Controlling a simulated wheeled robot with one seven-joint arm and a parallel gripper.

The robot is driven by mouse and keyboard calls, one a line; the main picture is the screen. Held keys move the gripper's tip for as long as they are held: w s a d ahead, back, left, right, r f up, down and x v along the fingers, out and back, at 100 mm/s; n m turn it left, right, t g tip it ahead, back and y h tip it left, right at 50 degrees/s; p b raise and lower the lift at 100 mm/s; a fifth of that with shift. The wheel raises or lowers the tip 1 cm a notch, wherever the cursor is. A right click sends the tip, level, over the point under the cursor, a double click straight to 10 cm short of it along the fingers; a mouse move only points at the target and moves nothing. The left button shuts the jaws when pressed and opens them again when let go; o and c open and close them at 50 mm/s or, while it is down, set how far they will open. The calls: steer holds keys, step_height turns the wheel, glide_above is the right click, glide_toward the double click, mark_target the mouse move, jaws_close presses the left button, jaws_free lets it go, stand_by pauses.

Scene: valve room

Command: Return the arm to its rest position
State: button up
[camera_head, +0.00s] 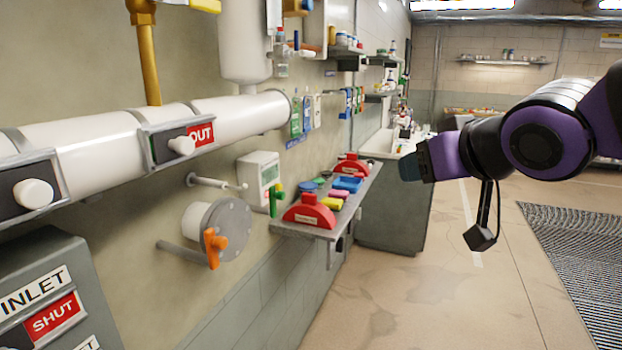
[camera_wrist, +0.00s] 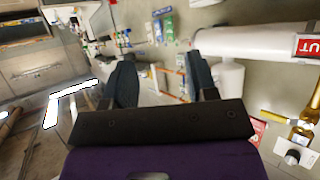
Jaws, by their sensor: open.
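My purple and black arm reaches in from the right of the head view. My gripper (camera_head: 412,165) points left over the open floor, beyond the end of the wall shelf. In the wrist view my gripper (camera_wrist: 161,74) shows two dark fingers spread apart with nothing between them. It touches nothing that I can see. The wall with small bottles and a white pipe lies beyond the fingers.
The wall shelf (camera_head: 322,226) holds red holders and colourful small items. A flange with an orange valve handle (camera_head: 214,246) and a white pipe (camera_head: 84,142) are on the left wall. A grey cabinet (camera_head: 394,208) stands behind. The floor (camera_head: 452,295) below is clear.

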steer(key=s+d+f+m+g+h, duration=0.2)
steer(key=s+d+g, duration=0.1)
steer(key=s+d, duration=0.4)
steer(key=s+d+f+m+g+h, duration=0.2)
steer(key=s+d+f+g, duration=0.1)
steer(key=s+d, duration=0.4)
steer(key=shift+s, duration=0.4)
steer(key=shift+f, duration=0.1)
stand_by(1.6)
